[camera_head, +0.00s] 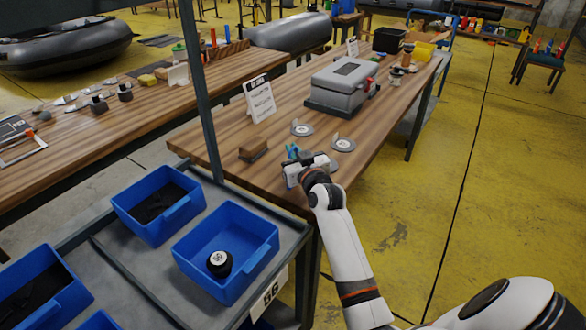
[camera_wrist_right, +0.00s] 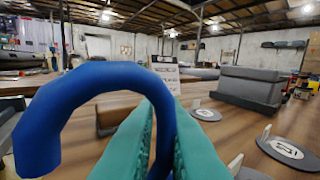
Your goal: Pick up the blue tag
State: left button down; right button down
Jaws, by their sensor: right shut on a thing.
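The blue tag (camera_wrist_right: 95,80) shows in the right wrist view as a thick, hook-shaped blue loop. Its end runs down between the teal fingers of my right gripper (camera_wrist_right: 158,125), which is shut on it. In the head view my right gripper (camera_head: 297,157) is over the near end of the wooden workbench (camera_head: 225,105), with a small bit of blue at its fingertips. I cannot tell from these frames how far the tag is above the bench top. My left gripper is not in view.
Two round discs (camera_head: 302,129) (camera_head: 343,144) and a brown block (camera_head: 254,150) lie near the gripper. A grey case (camera_head: 342,82) and a white sign (camera_head: 259,99) stand farther back. Blue bins (camera_head: 268,232) sit on a grey rack at the front left; one holds a black round thing (camera_head: 219,262).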

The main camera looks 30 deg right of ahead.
notch_tip(320, 180, up, 10)
jog(key=p, duration=0.1)
dwell(0.4)
dwell(0.7)
